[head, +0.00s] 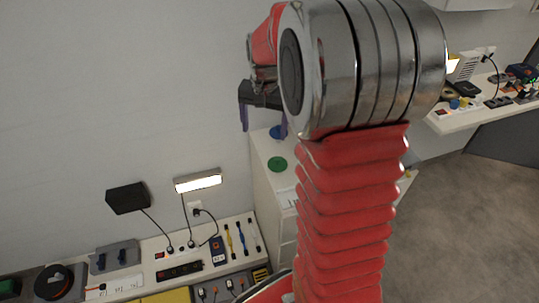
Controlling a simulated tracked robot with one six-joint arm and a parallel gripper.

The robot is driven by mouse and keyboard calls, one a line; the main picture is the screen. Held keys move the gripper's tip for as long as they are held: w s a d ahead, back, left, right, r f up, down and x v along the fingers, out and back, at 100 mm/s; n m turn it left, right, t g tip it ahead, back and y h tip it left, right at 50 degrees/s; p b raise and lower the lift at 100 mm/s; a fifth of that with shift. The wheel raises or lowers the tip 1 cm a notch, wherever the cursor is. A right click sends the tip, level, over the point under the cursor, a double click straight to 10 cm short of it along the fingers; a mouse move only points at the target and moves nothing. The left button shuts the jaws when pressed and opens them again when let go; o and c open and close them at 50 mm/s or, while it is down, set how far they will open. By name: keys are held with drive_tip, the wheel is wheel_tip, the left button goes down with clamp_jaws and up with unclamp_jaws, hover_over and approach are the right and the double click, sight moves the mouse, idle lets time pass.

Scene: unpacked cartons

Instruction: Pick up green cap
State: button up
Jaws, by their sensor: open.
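A round green cap (277,163) lies on the top of a white cabinet (262,150), just left of my red arm. My gripper (264,128) is above and beyond it in the picture, pointing down with two purple fingers spread apart. It is open and nothing shows between the fingers. The gripper is apart from the green cap. My wrist and arm hide the right part of the cabinet top.
A blue round object (275,132) is behind the green cap, partly hidden by a finger. A lower bench (140,262) at left holds tools, plugs and a black power strip (180,271). A cluttered shelf (455,122) is at right. Grey floor (450,220) is clear.

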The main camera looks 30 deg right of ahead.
sight(278, 158)
drive_tip(key=w+d+f+m+g, duration=0.1)
drive_tip(key=w+d+f+m, duration=0.1)
drive_tip(key=d+f, duration=0.5)
drive_tip(key=shift+w+f, duration=0.2)
drive_tip(key=shift+w, duration=0.05)
drive_tip(key=shift+a, duration=0.1)
wheel_tip(278, 158, down, 8)
drive_tip(key=shift+f, duration=0.3)
drive_tip(key=shift+w+f, duration=0.1)
drive_tip(key=shift+f, duration=2.5)
drive_tip(key=shift+c, duration=0.2)
